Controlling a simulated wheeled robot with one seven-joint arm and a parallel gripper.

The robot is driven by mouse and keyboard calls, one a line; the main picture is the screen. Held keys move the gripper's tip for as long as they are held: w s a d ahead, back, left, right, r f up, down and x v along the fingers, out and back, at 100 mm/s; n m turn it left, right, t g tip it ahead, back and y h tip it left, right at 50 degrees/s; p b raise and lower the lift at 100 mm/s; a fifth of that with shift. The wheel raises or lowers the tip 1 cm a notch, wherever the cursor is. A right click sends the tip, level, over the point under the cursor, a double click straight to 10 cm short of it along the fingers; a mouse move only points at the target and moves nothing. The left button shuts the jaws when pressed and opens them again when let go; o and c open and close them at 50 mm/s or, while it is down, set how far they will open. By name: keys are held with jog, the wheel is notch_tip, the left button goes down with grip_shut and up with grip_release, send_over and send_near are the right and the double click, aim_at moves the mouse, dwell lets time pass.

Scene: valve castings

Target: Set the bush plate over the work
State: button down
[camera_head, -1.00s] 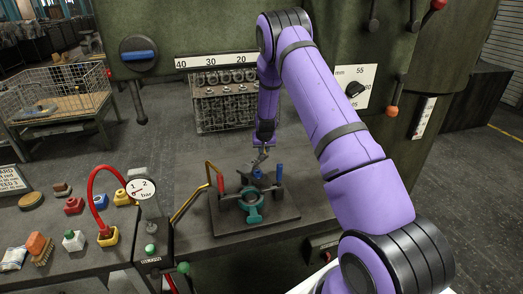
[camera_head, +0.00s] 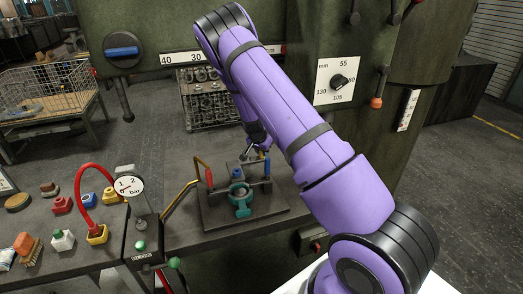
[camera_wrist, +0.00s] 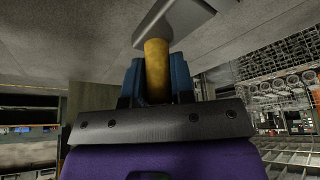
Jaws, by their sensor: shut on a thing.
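In the wrist view my gripper (camera_wrist: 157,78) has its blue fingers shut on a yellow upright handle (camera_wrist: 156,62). The handle joins a flat grey plate (camera_wrist: 178,22), which I take to be the bush plate; its far side is hidden. In the head view my gripper (camera_head: 258,153) is low over the back of a dark fixture base (camera_head: 262,218). The work, a teal casting (camera_head: 241,207), sits on this base between a red post (camera_head: 209,179) and a blue post (camera_head: 267,168). Whether the held plate touches the posts or the work, I cannot tell.
A bent brass pipe (camera_head: 180,198) rises left of the fixture. A rack of round parts (camera_head: 205,105) is behind. The bench in front of the fixture is mostly clear.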

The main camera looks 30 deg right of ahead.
jog(key=shift+s+f, duration=0.1)
jog(key=shift+s, duration=0.05)
jog(key=c, duration=1)
grip_release()
jog(key=shift+o, duration=0.2)
jog(key=v, duration=1.1)
